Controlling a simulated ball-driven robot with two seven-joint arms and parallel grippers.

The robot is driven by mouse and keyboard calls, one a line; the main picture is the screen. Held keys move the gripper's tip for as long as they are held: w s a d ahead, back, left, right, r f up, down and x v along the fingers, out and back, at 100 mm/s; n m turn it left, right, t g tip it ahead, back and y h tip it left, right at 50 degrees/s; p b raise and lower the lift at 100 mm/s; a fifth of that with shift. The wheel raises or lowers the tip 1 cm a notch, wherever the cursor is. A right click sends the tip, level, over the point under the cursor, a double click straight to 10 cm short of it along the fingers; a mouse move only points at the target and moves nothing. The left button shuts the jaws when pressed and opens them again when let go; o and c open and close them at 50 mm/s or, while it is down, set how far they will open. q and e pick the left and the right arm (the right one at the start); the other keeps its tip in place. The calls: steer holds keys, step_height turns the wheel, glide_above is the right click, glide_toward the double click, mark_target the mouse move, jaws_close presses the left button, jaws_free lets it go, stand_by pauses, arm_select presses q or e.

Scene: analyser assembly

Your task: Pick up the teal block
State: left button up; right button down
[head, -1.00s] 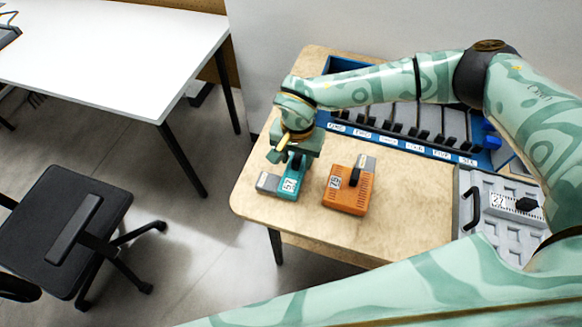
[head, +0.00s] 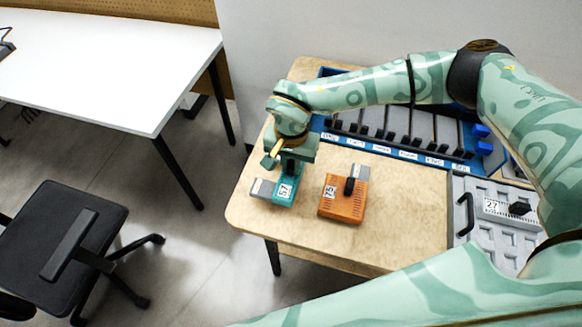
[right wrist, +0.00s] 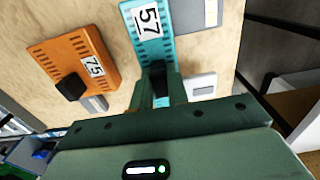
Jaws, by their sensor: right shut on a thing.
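The teal block (head: 284,194), labelled 57, is near the left edge of the wooden table (head: 410,215). My right gripper (head: 291,168) is over its far end, pointing down, and is shut on it. In the right wrist view the teal block (right wrist: 150,40) runs away from between my fingers (right wrist: 160,92), which close around a dark handle on it. I cannot tell whether the block is clear of the table. My left gripper is not in view.
An orange block (head: 343,199) labelled 75, with a black knob, lies just right of the teal one. A grey block (head: 262,188) is close on the left. A blue rack (head: 400,152) stands behind; a grey tray (head: 490,235) is at right.

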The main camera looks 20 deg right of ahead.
steer(key=s+a+r+p, duration=0.1)
steer(key=s+a+r, duration=0.1)
steer(key=s+r, duration=0.3)
steer(key=s+a+r+p, duration=0.1)
steer(key=s+a+r, duration=0.2)
steer(key=s+r, duration=0.2)
steer(key=s, duration=0.3)
steer(key=shift+a+r+p, duration=0.3)
steer(key=shift+a, duration=0.05)
steer(key=shift+w, duration=0.1)
